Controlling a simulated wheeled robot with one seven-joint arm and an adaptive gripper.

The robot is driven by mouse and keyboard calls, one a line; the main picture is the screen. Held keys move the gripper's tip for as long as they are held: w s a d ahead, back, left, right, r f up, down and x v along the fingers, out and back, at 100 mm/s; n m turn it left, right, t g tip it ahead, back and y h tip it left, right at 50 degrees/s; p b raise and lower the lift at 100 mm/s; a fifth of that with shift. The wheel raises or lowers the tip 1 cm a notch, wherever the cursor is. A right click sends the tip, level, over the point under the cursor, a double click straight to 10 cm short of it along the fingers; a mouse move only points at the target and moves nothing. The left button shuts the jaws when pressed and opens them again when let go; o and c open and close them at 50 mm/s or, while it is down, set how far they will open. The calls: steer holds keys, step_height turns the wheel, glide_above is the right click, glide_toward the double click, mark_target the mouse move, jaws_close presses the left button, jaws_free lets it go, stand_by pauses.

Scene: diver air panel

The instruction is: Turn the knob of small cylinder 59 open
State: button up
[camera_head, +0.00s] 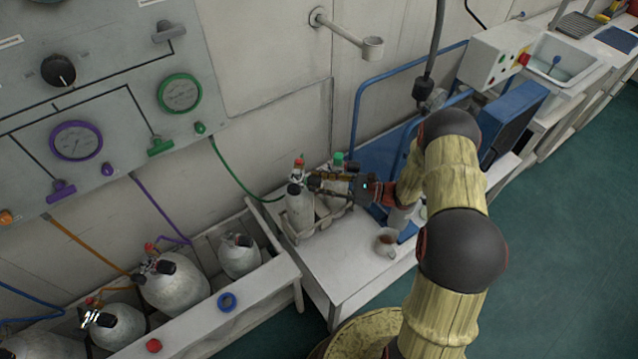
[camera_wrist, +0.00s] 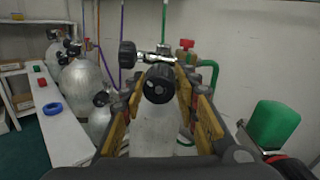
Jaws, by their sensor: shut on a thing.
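A small pale cylinder (camera_head: 299,212) stands upright in a low rack on the white table, with a valve on top. In the wrist view the cylinder (camera_wrist: 155,135) is directly ahead, with a round black knob (camera_wrist: 159,83) facing the camera. My gripper (camera_head: 312,184) reaches the valve from the right. In the wrist view its two tan-padded fingers (camera_wrist: 162,92) lie on either side of the black knob and are closed on it. A second black knob (camera_wrist: 127,54) sticks out to the left of the valve. No number is readable on the cylinder.
A green cap (camera_head: 338,158) tops a neighbouring item; a green part (camera_wrist: 273,123) stands close right in the wrist view. A mug (camera_head: 386,242) is on the table. Larger cylinders (camera_head: 175,283) stand in a white trough at left, with a blue ring (camera_head: 227,301) on its edge.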

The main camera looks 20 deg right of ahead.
steer(key=shift+s+f+n+b, duration=0.15)
steer(key=shift+n+b, duration=0.25)
steer(key=shift+n, duration=1.2)
steer(key=o, duration=1.2)
steer(key=shift+c, duration=0.2)
steer(key=shift+d, duration=0.1)
steer(key=v, duration=1.1)
steer(key=shift+d, duration=0.4)
